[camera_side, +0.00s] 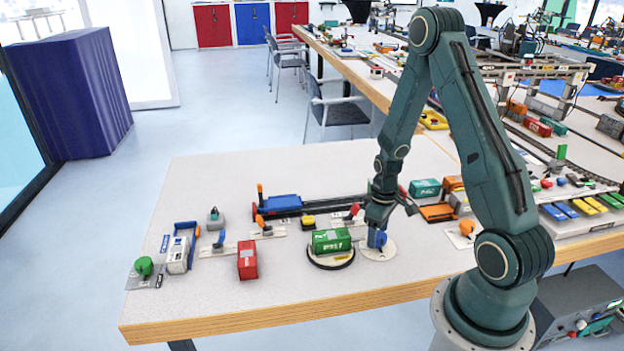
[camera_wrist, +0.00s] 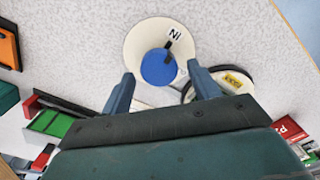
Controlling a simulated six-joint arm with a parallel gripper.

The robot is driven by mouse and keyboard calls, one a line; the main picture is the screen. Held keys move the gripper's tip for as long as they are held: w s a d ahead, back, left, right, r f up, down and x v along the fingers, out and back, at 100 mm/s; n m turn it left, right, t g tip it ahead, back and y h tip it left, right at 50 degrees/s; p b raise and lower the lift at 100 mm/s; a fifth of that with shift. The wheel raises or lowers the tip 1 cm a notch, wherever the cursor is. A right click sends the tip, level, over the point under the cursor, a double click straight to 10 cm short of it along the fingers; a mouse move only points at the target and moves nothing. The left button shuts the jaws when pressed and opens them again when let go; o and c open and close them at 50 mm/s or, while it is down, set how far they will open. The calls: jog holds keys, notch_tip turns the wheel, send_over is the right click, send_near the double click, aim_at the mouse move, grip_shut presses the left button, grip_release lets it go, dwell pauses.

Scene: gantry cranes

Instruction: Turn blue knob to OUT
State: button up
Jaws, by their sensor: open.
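The blue knob (camera_wrist: 158,67) sits on a round cream plate (camera_wrist: 140,40) in the wrist view. A black pointer mark runs from the knob toward a label that looks like IN, seen upside down. I cannot see an OUT label. My gripper (camera_wrist: 162,80) is open, one finger on each side of the knob's near edge, with gaps visible. In the side view the knob (camera_side: 377,239) stands directly below my gripper (camera_side: 378,222), on its plate (camera_side: 380,253). Whether the fingers touch it is not clear there.
A green container (camera_side: 331,240) rests on a round turntable close left of the knob. A red container (camera_side: 247,260) and a green knob (camera_side: 144,266) are farther left. An orange knob (camera_side: 467,228) is at right. The table's front strip is clear.

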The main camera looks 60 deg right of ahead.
jog(key=shift+f, duration=0.2)
jog(key=shift+c, duration=0.4)
jog(key=c, duration=0.9)
